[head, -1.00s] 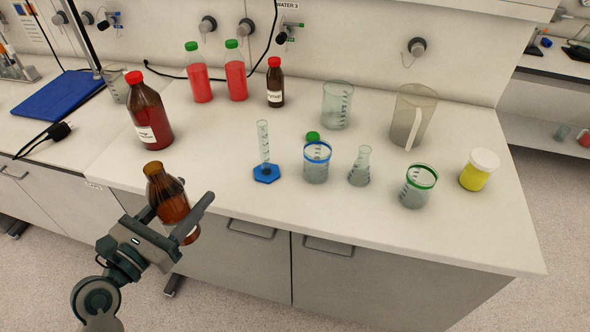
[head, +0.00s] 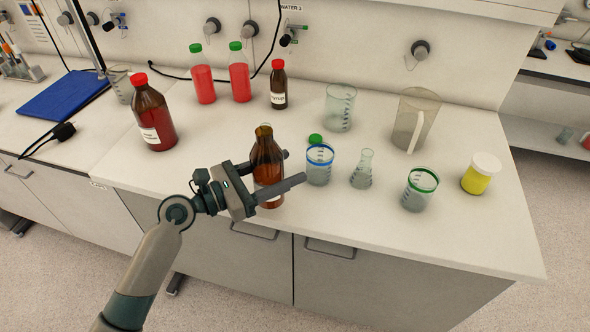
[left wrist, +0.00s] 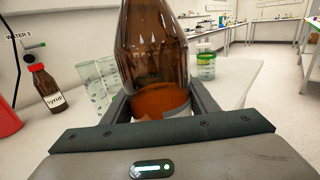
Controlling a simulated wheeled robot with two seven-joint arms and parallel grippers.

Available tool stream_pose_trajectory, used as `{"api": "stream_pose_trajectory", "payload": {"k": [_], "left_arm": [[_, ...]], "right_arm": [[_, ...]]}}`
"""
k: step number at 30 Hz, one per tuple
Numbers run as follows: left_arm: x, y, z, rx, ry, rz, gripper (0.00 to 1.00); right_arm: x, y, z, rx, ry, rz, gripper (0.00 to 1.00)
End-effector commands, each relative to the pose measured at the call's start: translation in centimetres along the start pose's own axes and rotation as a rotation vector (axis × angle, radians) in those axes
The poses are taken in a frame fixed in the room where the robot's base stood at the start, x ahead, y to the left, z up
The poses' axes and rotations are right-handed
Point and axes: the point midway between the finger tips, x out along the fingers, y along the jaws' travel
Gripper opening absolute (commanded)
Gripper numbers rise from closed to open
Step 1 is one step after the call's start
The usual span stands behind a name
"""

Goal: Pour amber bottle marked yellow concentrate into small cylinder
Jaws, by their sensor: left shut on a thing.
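My left gripper (head: 292,167) is shut around the amber bottle (head: 266,158), which has no cap and stands about upright over the counter's front part. In the left wrist view the bottle (left wrist: 152,40) fills the middle, between both fingers (left wrist: 160,108), with orange-brown liquid low in it. A pale label is partly covered; its words cannot be read. The small cylinder with the blue base is hidden behind the bottle in the head view, apart from perhaps a bit of its top at the bottle's mouth. My right gripper is not in view.
A blue-rimmed beaker (head: 319,172), a flask (head: 362,170) and a green-rimmed beaker (head: 417,192) stand to the right. A yellow jar (head: 480,174) is farther right. Behind are a syrup bottle (head: 278,88), a clear beaker (head: 340,108), a jug (head: 413,122) and a large red-capped bottle (head: 153,118).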

Motion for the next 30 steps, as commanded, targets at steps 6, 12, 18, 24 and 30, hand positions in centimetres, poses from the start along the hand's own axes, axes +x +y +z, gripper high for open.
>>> {"api": "stream_pose_trajectory", "payload": {"k": [6, 12, 18, 24, 30], "left_arm": [[2.6, 0.2, -2.1, 0.000, -0.001, -0.080, 0.07], [3.1, 0.4, -2.9, 0.001, -0.003, -0.096, 0.07], [3.1, 0.4, -2.9, 0.001, -0.004, -0.096, 0.07], [3.1, 0.3, -2.8, -0.002, -0.004, -0.096, 0.07], [3.0, 0.2, -2.2, -0.073, 0.006, -0.095, 0.07]], "right_arm": [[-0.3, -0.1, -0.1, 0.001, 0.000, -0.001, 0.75], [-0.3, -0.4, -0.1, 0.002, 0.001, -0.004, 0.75], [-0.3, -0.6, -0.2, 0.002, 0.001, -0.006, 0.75], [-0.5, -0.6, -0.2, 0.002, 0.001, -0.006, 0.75], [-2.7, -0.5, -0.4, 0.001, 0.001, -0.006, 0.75]]}}
